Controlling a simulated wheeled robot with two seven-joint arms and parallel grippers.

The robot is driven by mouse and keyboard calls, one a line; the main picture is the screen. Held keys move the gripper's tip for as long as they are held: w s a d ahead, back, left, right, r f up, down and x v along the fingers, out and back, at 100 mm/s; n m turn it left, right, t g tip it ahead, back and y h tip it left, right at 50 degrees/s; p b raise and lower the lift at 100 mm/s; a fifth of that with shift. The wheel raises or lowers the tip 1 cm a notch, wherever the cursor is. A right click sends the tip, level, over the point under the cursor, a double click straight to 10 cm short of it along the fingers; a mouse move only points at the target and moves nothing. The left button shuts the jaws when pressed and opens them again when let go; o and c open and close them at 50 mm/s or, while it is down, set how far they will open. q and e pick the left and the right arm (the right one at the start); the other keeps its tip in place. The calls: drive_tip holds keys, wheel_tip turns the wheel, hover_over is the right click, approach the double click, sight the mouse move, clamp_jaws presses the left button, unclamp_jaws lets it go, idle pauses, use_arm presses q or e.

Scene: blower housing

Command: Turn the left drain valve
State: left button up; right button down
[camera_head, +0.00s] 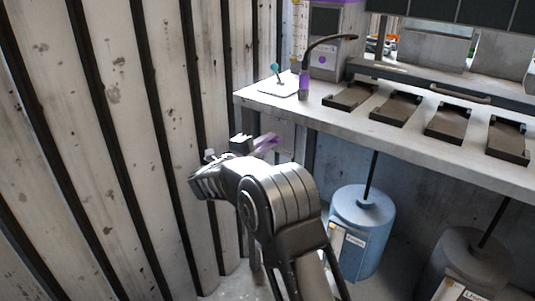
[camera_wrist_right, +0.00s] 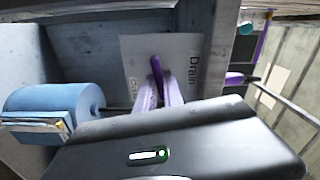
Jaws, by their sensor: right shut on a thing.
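The drain valve has a dark purple handle (camera_wrist_right: 156,68) in front of a pale plate (camera_wrist_right: 136,50) marked "Drain", which appears sideways in the right wrist view. My right gripper (camera_wrist_right: 161,90) has its light purple fingers shut on this handle. In the head view my right gripper (camera_head: 267,142) reaches under the left end of the counter, at the panel there, and my wrist hides part of that area. The handle itself is too small to make out in the head view. My left gripper is not in view.
The counter (camera_head: 335,115) above carries several dark trays (camera_head: 396,107) and a black curved tap (camera_head: 328,40). A blue tank (camera_head: 362,222) stands below, right of my arm; a grey tank (camera_head: 472,262) stands farther right. A corrugated wall (camera_head: 110,130) is close on the left.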

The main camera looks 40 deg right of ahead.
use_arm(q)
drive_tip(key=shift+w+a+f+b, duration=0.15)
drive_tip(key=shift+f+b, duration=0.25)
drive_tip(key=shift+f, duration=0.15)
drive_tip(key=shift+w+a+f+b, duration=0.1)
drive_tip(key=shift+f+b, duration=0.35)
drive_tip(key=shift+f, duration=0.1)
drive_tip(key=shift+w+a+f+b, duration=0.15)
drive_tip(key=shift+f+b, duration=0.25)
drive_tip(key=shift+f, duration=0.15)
use_arm(e)
drive_tip(key=shift+m, duration=1.2)
drive_tip(key=c, duration=1.5)
unclamp_jaws()
drive_tip(key=shift+o, duration=0.2)
use_arm(q)
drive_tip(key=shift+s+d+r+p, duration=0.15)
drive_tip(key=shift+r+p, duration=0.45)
drive_tip(key=shift+p, duration=0.05)
use_arm(e)
drive_tip(key=v, duration=0.7)
drive_tip(key=shift+a, duration=0.4)
drive_tip(key=shift+s, duration=0.1)
